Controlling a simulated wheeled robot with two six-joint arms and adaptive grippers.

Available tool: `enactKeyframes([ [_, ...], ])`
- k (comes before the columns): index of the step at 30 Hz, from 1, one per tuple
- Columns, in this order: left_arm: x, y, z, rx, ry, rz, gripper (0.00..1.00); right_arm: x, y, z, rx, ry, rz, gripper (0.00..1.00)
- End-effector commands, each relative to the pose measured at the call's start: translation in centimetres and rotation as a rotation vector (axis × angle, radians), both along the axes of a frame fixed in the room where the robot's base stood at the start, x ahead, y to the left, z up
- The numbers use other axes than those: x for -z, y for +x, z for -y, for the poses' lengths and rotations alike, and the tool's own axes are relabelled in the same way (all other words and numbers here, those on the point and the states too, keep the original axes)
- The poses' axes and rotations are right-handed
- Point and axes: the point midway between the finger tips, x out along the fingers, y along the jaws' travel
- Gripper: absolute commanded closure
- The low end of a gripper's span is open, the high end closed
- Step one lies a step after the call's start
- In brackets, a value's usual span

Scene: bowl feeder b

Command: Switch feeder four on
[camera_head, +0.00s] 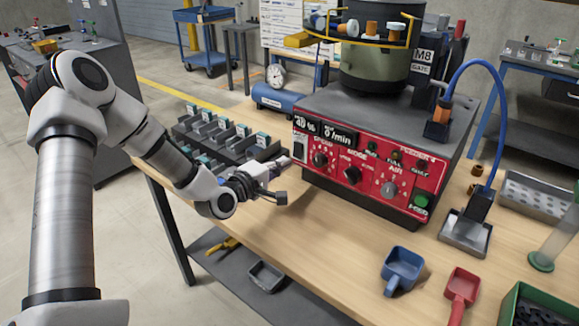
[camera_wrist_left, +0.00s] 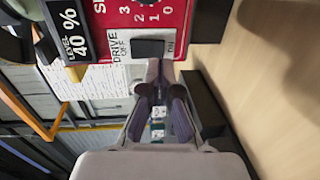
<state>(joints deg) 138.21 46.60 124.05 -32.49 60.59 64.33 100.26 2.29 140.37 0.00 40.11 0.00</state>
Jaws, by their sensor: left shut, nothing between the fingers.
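The red front panel (camera_head: 345,165) of the feeder marked FEEDER 4 faces me on the wooden table. At its left end is the drive switch, a black rocker (camera_wrist_left: 148,48) on a white plate; the words DRIVE OFF stand at one end of it in the left wrist view. In the head view the white switch plate (camera_head: 299,148) shows small. My left gripper (camera_wrist_left: 160,68) is shut and empty, its fingertips close to the rocker. I cannot tell whether they touch it. In the head view the left gripper (camera_head: 276,170) is just left of the panel. My right gripper is not in view.
A black rack (camera_head: 225,140) with several small blocks stands behind my left gripper. A blue air tank with a gauge (camera_head: 276,76) stands farther back. Blue (camera_head: 403,267) and red (camera_head: 462,285) scoops lie at the front right. The table in front of the feeder is clear.

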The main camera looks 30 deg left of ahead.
Motion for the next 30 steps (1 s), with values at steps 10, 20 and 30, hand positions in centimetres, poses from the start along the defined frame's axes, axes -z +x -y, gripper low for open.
enactKeyframes([
  [10,0.5,3.5,0.2,-0.001,-0.001,-0.001,1.0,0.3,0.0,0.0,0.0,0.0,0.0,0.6],
  [20,0.8,3.6,0.2,-0.001,-0.002,0.008,1.0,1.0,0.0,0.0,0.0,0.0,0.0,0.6],
  [30,0.6,4.0,0.2,-0.002,-0.004,0.055,1.0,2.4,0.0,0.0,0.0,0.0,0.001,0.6],
])
